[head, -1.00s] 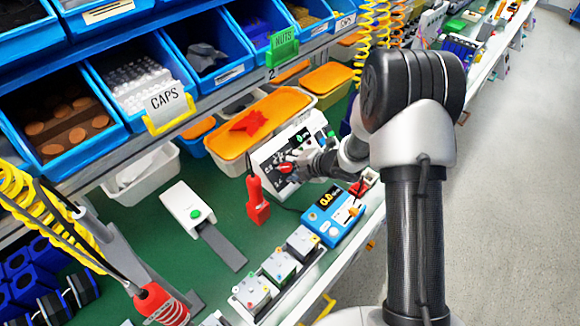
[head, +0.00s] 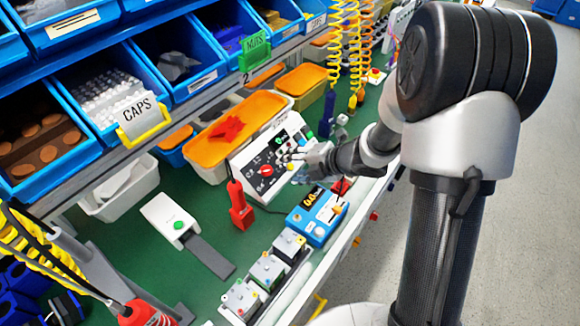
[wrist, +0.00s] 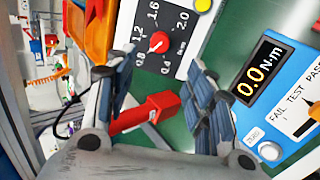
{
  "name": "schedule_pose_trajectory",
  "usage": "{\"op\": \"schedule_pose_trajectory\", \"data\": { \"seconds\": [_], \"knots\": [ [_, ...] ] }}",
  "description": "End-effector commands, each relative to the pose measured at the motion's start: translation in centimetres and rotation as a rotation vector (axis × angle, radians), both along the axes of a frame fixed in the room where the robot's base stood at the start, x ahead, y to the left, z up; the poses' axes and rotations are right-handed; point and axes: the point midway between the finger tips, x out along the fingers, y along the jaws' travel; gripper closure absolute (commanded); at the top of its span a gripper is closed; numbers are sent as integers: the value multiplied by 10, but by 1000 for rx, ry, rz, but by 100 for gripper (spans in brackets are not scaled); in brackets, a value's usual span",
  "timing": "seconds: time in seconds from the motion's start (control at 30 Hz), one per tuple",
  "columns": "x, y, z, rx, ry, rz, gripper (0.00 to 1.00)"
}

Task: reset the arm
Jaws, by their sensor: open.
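The white control box (head: 243,158) with a black panel stands on the green bench. Its red rotary knob (head: 266,170) is uncovered in the head view. In the wrist view the knob (wrist: 159,42) sits on a dial marked 0.8, 1.2, 1.6 and 2.0 bar; its exact pointer direction is hard to tell. My gripper (head: 304,158) is right of the knob in the head view, apart from it. In the wrist view my gripper (wrist: 162,60) is open, with fingers wide apart and nothing held between them.
A blue torque tester (head: 318,214) reading 0.0 lies below my gripper. A red upright tool (head: 240,207) stands left of it. An orange-lidded bin (head: 205,150) is behind the box, with blue parts bins (head: 95,90) above. Grey floor (head: 545,200) lies open at right.

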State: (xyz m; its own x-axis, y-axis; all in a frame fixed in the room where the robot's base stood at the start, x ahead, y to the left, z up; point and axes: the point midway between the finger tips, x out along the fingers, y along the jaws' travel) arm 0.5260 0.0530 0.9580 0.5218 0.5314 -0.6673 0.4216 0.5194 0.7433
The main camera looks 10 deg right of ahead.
Motion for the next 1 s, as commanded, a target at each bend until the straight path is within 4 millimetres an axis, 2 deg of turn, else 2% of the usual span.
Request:
{"op": "schedule_pose_trajectory", "data": {
  "seconds": [0.43, 0.53, 0.67, 0.77, 0.87, 0.97, 1.0],
  "knots": [
    [1, 0, 0, -1, 0, -4, 51],
    [6, -7, 11, -12, -1, -61, 51],
    [18, -36, 51, -33, 2, -298, 51],
    [15, -68, 97, -7, 17, -582, 51],
    [-8, -97, 137, 69, 50, -882, 51],
    [-46, -116, 169, 188, 103, -1163, 51],
    [-65, -120, 178, 245, 132, -1270, 51]
  ]
}}
